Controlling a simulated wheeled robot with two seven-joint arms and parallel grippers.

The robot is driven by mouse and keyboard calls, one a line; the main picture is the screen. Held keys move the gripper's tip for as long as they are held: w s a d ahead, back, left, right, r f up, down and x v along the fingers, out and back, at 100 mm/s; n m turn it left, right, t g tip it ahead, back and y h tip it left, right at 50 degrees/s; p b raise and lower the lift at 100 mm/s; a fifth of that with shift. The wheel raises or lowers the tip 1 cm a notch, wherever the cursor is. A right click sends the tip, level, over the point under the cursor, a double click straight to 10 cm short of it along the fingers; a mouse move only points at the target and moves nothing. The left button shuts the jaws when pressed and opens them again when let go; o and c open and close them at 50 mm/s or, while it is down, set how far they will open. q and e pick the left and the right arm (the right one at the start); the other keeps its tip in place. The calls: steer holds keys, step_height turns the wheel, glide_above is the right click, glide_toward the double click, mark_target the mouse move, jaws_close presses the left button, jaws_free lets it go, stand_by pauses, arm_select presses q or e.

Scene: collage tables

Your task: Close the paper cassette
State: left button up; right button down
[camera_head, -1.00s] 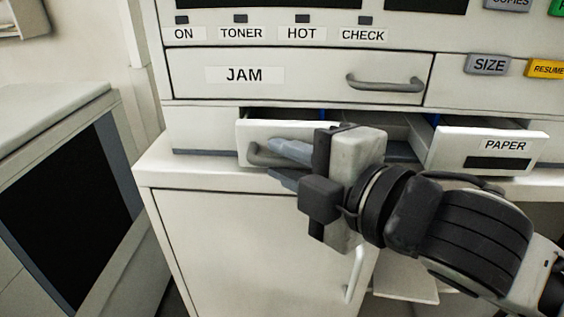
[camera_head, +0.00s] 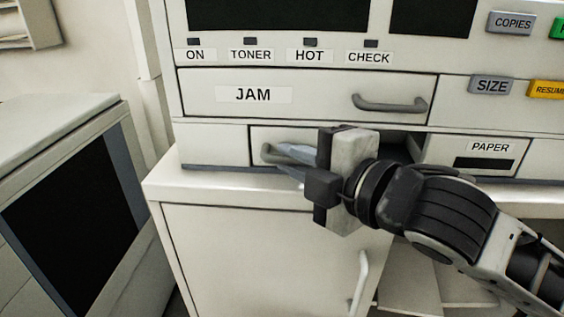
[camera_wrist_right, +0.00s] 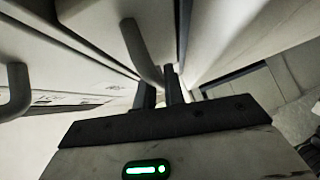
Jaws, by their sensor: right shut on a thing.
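My right gripper (camera_head: 283,161) is shut on this handle. The wrist view also shows the grey handle (camera_wrist_right: 140,52) at my fingertips (camera_wrist_right: 161,85). My left gripper is out of view.
The JAM drawer (camera_head: 310,95) with its own grey handle is shut just above. Buttons COPIES (camera_head: 511,23) and SIZE (camera_head: 492,85) are at upper right. A white cabinet (camera_head: 240,240) stands below, and another machine (camera_head: 60,190) at left.

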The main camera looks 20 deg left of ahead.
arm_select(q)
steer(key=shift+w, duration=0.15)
arm_select(e)
steer(key=shift+w+d, duration=0.1)
steer(key=shift+w, duration=0.1)
steer(key=c, duration=1.8)
jaws_free()
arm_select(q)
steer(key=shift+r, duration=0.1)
arm_select(e)
steer(key=shift+o, duration=0.2)
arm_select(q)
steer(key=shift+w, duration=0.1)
